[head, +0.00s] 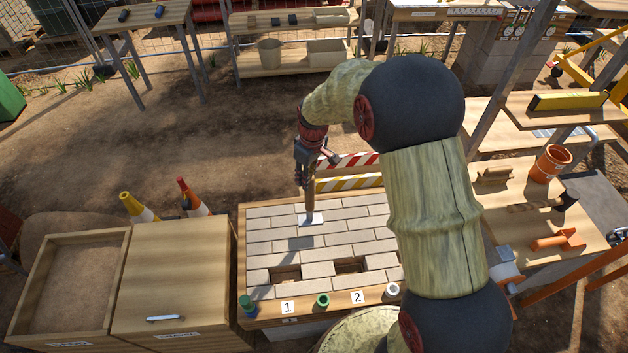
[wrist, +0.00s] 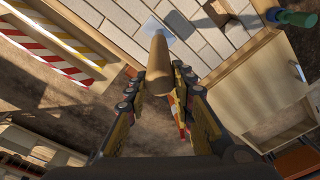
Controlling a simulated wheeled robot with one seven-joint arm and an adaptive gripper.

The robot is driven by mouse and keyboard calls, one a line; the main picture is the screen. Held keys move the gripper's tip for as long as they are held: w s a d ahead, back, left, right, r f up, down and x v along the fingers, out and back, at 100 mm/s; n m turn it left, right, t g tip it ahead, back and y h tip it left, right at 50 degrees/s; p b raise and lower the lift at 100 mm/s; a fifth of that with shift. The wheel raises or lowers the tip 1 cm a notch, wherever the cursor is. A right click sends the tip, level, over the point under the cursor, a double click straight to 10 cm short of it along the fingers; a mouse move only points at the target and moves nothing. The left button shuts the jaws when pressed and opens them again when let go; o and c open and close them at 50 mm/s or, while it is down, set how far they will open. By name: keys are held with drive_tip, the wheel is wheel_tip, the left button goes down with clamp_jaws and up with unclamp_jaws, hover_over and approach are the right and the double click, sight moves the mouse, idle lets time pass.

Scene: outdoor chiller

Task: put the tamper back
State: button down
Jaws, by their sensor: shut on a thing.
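The tamper has a round wooden handle (head: 310,200) and a flat pale plate (head: 312,220). My gripper (head: 308,186) is shut around the handle, which stands about upright. In the wrist view the handle (wrist: 158,64) runs from between the fingers (wrist: 164,84) toward the plate (wrist: 181,25). My arm hides part of the bench's right side.
Two gaps (head: 350,266) open in the pavers near the front, behind labels 1 and 2. Striped barriers (head: 348,183) edge the back. A tool table (head: 510,210) is at right.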

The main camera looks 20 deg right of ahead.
sight(310, 201)
drive_tip(key=w+f, duration=0.3)
drive_tip(key=f, duration=0.3)
drive_tip(key=shift+a+b, duration=0.3)
drive_tip(key=shift+b, duration=0.15)
drive_tip(key=shift+w+f, duration=0.1)
drive_tip(key=shift+f, duration=0.05)
drive_tip(key=c, duration=1.5)
unclamp_jaws()
drive_tip(key=shift+f, duration=0.1)
drive_tip(key=shift+c, duration=0.2)
